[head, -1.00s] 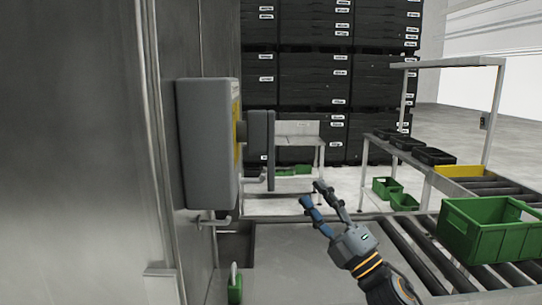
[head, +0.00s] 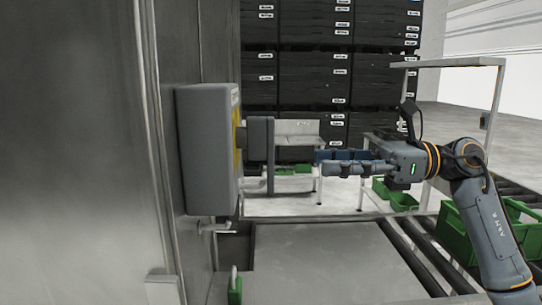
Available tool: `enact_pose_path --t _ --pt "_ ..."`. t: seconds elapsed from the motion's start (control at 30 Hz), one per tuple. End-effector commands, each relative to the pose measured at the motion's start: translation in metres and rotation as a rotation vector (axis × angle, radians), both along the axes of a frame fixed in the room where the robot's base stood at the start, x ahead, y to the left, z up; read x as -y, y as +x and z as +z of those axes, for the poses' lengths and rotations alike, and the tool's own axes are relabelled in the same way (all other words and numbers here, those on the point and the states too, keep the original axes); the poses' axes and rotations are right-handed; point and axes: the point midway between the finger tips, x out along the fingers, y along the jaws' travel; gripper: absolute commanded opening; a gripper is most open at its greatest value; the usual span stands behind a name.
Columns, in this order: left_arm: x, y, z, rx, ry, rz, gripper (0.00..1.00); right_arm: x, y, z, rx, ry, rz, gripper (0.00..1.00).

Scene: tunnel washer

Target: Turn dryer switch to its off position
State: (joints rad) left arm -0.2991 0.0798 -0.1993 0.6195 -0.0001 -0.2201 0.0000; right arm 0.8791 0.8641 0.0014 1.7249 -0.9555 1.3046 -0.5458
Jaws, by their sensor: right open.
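The dryer switch (head: 262,138) is a dark grey handle on a short shaft. It sticks out from the yellow face of a grey box (head: 207,150) mounted on the metal wall at left. I see it edge-on, so its exact turn position is hard to tell. My right gripper (head: 322,163) reaches in from the right, level with the handle's lower part. Its fingers point left at the switch, with a gap between them and the handle. It is open and holds nothing. My left gripper is not in view.
A roller conveyor (head: 412,252) with a green crate (head: 456,232) runs along the right. A flat metal surface (head: 325,262) lies below the switch. Stacked black crates (head: 315,75) fill the back. A metal-framed table and small green bins (head: 403,201) stand behind my gripper.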

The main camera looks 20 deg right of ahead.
Motion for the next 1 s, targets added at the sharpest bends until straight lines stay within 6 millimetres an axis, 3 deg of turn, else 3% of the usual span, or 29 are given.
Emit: enact_pose_path --t 0.3,0.5,0.9,0.93,1.0 --pt "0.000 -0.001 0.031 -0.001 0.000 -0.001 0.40 -0.066 0.018 0.004 -0.002 0.003 0.005 0.45" --pt "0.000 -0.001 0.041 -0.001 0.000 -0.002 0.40 -0.091 0.026 0.003 -0.003 0.005 0.002 0.45" --pt "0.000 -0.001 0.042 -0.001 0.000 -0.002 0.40 -0.099 0.028 0.000 -0.003 0.003 0.001 0.45" --pt "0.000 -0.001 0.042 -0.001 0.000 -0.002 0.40 -0.099 0.028 0.000 -0.003 0.003 0.001 0.43" --pt "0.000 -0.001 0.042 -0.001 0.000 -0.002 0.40 -0.099 0.028 0.000 -0.003 0.003 0.001 0.29"
